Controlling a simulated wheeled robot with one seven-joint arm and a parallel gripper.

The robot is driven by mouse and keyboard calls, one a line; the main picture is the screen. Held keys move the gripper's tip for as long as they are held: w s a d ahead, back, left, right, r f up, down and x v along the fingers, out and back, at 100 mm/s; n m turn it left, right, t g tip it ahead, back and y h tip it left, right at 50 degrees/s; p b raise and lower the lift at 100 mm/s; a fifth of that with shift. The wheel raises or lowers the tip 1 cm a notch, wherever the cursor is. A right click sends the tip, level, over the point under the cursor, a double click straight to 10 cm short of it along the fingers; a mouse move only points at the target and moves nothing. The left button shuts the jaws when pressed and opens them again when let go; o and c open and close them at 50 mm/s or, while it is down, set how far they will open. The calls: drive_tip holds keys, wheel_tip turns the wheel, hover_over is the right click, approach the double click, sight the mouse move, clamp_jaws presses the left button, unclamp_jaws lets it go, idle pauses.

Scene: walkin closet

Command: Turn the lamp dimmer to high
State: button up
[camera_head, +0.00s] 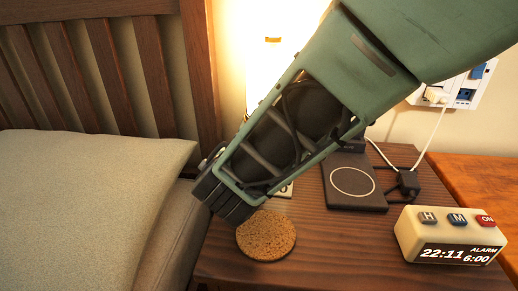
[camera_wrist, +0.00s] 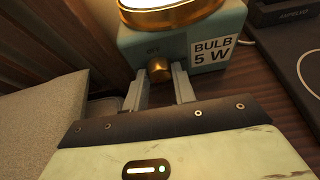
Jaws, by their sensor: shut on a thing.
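The lamp stands on the nightstand, and its glowing shade (camera_head: 268,65) shows behind my arm in the head view. In the wrist view its teal base (camera_wrist: 205,32) carries a "BULB 5 W" label and a gold collar. The round brass dimmer knob (camera_wrist: 158,70) sticks out of the front of the base. My gripper (camera_wrist: 160,78) has one finger on each side of the knob and is shut on it. In the head view my arm hides the knob and most of the base.
The nightstand (camera_head: 310,235) holds a cork coaster (camera_head: 266,235), a dark charging pad (camera_head: 353,187) and an alarm clock (camera_head: 450,235). A cable runs to the wall outlet (camera_head: 463,88). The bed (camera_head: 85,200) and slatted headboard (camera_head: 110,70) are close on the left.

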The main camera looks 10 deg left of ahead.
drive_tip(key=f+m+y+b, duration=0.1)
drive_tip(key=m+b, duration=0.1)
drive_tip(key=b, duration=0.5)
drive_tip(key=shift+d, duration=0.15)
drive_tip(key=m+y+b, duration=0.1)
drive_tip(key=m+b, duration=0.1)
drive_tip(key=b, duration=0.5)
drive_tip(key=shift+d+f+y, duration=0.1)
drive_tip(key=shift+y, duration=0.2)
drive_tip(key=m+y+b, duration=0.1)
drive_tip(key=b, duration=0.5)
drive_tip(key=shift+m+t, duration=0.3)
drive_tip(key=shift+r+b, duration=0.2)
drive_tip(key=shift+b, duration=0.55)
drive_tip(key=shift+r+m+y+b, duration=0.15)
drive_tip(key=shift+m+y+b, duration=0.15)
drive_tip(key=shift+m+b, duration=0.15)
drive_tip(key=o, duration=1)
drive_tip(key=shift+s+r, duration=0.1)
